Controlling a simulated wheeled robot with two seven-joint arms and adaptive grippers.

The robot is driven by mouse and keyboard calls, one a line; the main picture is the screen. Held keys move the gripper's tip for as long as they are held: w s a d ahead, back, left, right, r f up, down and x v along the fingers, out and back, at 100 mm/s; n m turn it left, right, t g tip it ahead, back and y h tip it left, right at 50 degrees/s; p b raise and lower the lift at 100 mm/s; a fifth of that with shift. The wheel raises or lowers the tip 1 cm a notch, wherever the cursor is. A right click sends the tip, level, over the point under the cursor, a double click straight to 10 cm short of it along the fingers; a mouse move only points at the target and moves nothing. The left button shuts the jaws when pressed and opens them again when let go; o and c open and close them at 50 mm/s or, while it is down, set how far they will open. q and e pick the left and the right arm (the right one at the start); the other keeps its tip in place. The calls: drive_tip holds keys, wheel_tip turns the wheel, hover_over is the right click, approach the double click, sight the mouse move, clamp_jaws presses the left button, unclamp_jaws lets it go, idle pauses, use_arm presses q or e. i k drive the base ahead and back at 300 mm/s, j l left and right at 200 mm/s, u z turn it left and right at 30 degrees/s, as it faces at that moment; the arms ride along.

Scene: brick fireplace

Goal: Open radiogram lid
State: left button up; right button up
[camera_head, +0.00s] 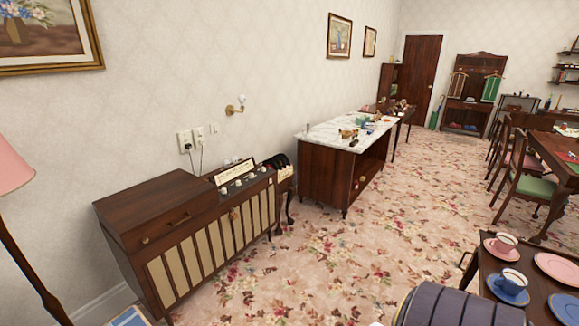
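The radiogram (132,237) is a long dark wooden cabinet against the left wall, with cream and brown vertical slats on its front. The lid (160,205) over its left part lies flat and looks shut. A small handle (179,220) sits near the lid's front edge. The right part of the top shows a pale dial panel (234,172) and several light knobs. Neither of my grippers shows in the head view.
A pink lamp (14,168) stands at the left edge. A marble-topped cabinet (325,145) stands beyond the radiogram. A trolley with cups and plates (557,267) and a dark ribbed object (460,309) are at the lower right. Patterned carpet (300,270) in front is clear.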

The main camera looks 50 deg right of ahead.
sight(153, 208)
drive_tip(key=i+l+z, duration=0.4)
drive_tip(key=l, duration=0.3)
drive_tip(key=i+l+z, duration=0.4)
drive_tip(key=i, duration=0.25)
drive_tip(key=i+l+z, duration=0.45)
drive_tip(key=i, duration=0.2)
